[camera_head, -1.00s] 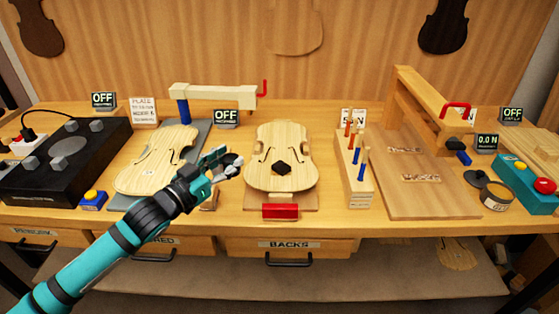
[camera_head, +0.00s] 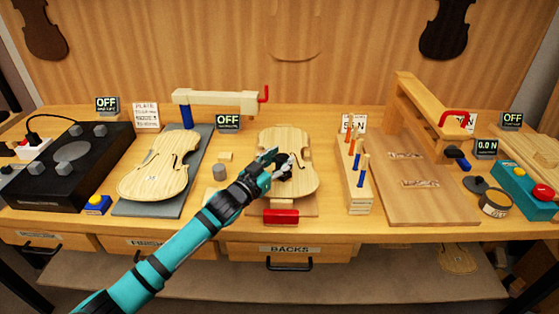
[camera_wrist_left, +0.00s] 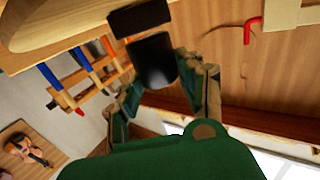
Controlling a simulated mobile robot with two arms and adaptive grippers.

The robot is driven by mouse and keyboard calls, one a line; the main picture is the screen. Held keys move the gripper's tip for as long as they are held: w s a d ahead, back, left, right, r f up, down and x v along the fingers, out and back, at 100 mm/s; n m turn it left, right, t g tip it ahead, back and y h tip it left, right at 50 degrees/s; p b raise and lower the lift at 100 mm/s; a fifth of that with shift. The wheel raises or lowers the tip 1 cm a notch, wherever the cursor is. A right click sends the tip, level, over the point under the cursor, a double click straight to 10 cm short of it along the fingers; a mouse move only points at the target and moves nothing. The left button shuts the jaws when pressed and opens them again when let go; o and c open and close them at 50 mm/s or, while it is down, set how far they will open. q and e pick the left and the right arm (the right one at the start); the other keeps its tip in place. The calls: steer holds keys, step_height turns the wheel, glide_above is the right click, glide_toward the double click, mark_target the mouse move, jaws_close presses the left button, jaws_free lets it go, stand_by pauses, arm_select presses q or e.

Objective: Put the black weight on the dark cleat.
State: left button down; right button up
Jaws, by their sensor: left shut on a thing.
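My left gripper (camera_head: 280,166) is over the lower middle of the pale violin plate (camera_head: 302,146) at the bench centre. In the left wrist view it is shut on the black weight (camera_wrist_left: 155,62), a dark cylinder between its fingertips. The dark cleat (camera_wrist_left: 139,18), a dark flat-sided piece, shows just beyond the weight's far end in that view. I cannot tell whether weight and cleat touch. My right gripper is not in view.
A grey cylinder (camera_head: 220,172) and a small pale block (camera_head: 225,156) stand left of the plate. A red block (camera_head: 281,216) is at its front edge. A peg rack (camera_head: 357,190) stands to the right. A clamp arm (camera_head: 215,99) is behind.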

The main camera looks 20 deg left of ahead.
arm_select(q)
steer(key=shift+f, duration=0.15)
steer(key=shift+f, duration=0.1)
steer(key=c, duration=0.8)
jaws_free()
steer(key=shift+f, duration=0.1)
steer(key=b+v, duration=0.1)
steer(key=v, duration=1.1)
